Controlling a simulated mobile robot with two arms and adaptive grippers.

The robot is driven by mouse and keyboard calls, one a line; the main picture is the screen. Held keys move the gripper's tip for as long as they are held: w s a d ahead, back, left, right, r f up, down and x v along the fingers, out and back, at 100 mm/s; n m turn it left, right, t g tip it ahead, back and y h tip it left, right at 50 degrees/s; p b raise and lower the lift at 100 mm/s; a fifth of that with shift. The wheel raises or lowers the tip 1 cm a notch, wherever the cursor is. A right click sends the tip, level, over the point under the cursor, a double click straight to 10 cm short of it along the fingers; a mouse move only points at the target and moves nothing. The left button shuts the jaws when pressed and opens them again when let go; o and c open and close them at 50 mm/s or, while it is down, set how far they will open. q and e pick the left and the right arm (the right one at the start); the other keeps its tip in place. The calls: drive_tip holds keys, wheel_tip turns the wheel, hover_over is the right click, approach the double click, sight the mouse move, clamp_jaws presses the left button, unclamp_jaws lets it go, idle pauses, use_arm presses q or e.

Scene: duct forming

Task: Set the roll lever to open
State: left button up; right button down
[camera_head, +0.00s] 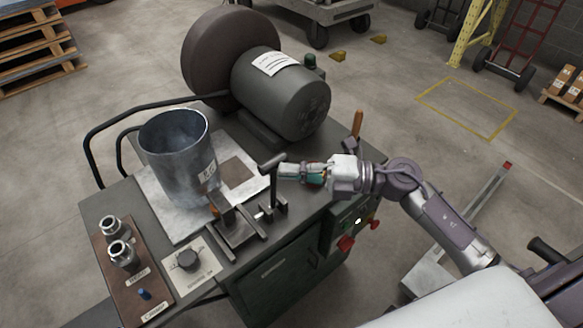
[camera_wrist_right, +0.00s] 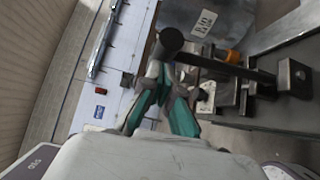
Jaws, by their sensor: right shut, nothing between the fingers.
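The roll lever (camera_head: 273,190) is a dark upright bar with a short crosswise handle on top, standing from the block at the machine's front. It also shows in the wrist view (camera_wrist_right: 218,66), with its round handle end just ahead of my fingers. My right gripper (camera_head: 283,171) is shut and empty, right beside the top of the lever on its right side. In the wrist view the right gripper's (camera_wrist_right: 163,78) green-padded fingers are together close to the handle; I cannot tell whether they touch it. My left gripper is not in view.
A metal cylinder (camera_head: 172,165) stands on the pale plate left of the lever. A big motor (camera_head: 285,95) is behind. An orange-handled lever (camera_head: 357,124) stands behind my right wrist.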

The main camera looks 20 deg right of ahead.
sight(280, 157)
idle(0.3)
drive_tip(key=shift+m+g+h, duration=0.5)
drive_tip(key=shift+m+h, duration=0.2)
drive_tip(key=shift+m, duration=0.1)
drive_tip(key=w+p, duration=0.1)
drive_tip(key=p, duration=0.1)
drive_tip(key=w+r+p, duration=0.1)
drive_tip(key=p, duration=0.2)
drive_tip(key=w+a+r+p, duration=0.1)
drive_tip(key=p, duration=0.2)
drive_tip(key=shift+w+a, duration=0.1)
drive_tip(key=shift+w, duration=0.15)
drive_tip(key=w+a+f+m+g+h+p, duration=0.1)
drive_tip(key=w+a+f+h+p, duration=0.1)
drive_tip(key=w+p, duration=0.3)
drive_tip(key=shift+w+a+m+p, duration=0.15)
drive_tip(key=shift+w+m+p, duration=0.2)
drive_tip(key=shift+w, duration=0.3)
drive_tip(key=shift+r, duration=0.1)
